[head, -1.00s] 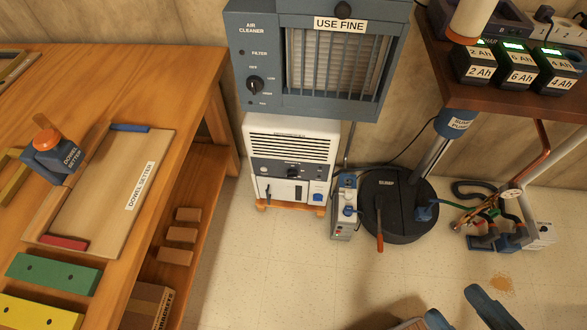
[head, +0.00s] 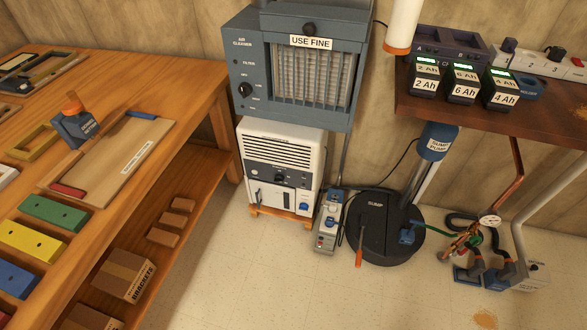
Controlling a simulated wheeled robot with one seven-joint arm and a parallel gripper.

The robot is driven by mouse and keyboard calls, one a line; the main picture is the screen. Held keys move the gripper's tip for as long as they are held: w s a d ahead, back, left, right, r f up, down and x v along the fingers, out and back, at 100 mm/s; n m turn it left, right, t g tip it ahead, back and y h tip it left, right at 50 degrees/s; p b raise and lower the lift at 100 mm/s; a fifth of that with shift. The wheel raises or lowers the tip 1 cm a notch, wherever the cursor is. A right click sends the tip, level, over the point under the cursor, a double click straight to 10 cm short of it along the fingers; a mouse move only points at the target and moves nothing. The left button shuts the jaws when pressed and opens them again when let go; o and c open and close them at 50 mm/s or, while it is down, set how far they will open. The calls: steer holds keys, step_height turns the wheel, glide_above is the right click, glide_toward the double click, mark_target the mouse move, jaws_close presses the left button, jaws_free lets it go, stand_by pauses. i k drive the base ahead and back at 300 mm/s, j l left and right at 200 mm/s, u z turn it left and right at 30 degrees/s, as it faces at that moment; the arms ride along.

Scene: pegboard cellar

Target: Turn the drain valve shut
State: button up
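No part is labelled as the drain valve, and I cannot tell its handle for sure. A copper pipe (head: 516,165) comes down at the right to a round gauge (head: 489,220), with small red, yellow and green fittings (head: 462,240) and hoses beside it near the floor. These are too small to tell whether any handle is open or shut. The round black sump lid (head: 386,245) lies left of them, with an orange-handled tool (head: 359,252) at its front edge. My gripper is not in view.
A white dehumidifier-like unit (head: 282,160) stands under the air cleaner (head: 243,60). A small grey box (head: 327,235) is beside it. A brown shelf (head: 550,125) with battery chargers overhangs at right. A workbench (head: 180,100) fills the left.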

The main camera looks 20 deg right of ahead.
mark_target(303, 207)
steer(key=i+u, duration=0.3)
steer(key=i, duration=0.45)
steer(key=i+l+u, duration=0.1)
steer(key=i+u, duration=0.2)
steer(key=i, duration=0.5)
